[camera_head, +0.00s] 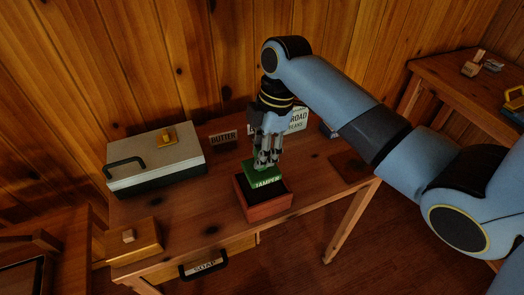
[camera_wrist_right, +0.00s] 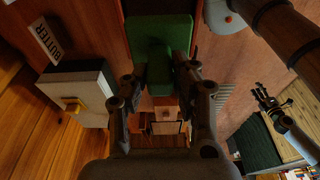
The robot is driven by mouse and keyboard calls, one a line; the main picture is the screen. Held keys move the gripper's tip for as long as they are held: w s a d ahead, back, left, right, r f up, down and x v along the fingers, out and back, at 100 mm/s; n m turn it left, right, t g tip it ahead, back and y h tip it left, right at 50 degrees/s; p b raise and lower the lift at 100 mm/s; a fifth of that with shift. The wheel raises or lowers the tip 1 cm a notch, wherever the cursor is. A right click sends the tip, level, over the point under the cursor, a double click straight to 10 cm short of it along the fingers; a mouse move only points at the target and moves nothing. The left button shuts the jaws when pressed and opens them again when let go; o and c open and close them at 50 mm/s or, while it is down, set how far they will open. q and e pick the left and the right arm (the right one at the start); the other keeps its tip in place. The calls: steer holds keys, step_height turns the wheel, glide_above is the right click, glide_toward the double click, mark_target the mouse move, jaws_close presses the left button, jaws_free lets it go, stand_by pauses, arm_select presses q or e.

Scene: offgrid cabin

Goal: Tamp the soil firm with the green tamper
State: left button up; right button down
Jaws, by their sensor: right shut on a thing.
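The green tamper (camera_head: 265,171), with a white TAMPER label on its front, is in my right gripper (camera_head: 266,158). The gripper is shut on it from above. The tamper is over the reddish-brown box (camera_head: 268,208) on the table, and dark soil (camera_head: 274,190) shows in front of it. I cannot tell whether the tamper's underside touches the soil. In the right wrist view, the green tamper (camera_wrist_right: 160,55) is between my right gripper's fingers (camera_wrist_right: 160,92). What looks like my left gripper (camera_wrist_right: 268,100) shows small at the right there; its jaw state is unclear.
A pale lidded box (camera_head: 160,165) with a black handle stands left on the table, a yellow piece (camera_head: 168,135) on it. A BUTTER sign (camera_head: 223,137) and a partly hidden BEANS sign (camera_head: 296,120) stand behind. A wooden box (camera_head: 133,243) is at front left, beside a SOAP-labelled drawer (camera_head: 205,267).

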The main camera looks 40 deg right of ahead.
steer(key=shift+f, duration=0.1)
step_height(320, 180, down, 5)
steer(key=b, duration=0.3)
steer(key=shift+f, duration=0.2)
steer(key=shift+s+r, duration=0.1)
steer(key=shift+s, duration=0.1)
steer(key=shift+r, duration=0.15)
step_height(320, 180, up, 4)
steer(key=p, duration=0.2)
steer(key=shift+w+p, duration=0.15)
steer(key=shift+p, duration=0.25)
steer(key=shift+r, duration=0.15)
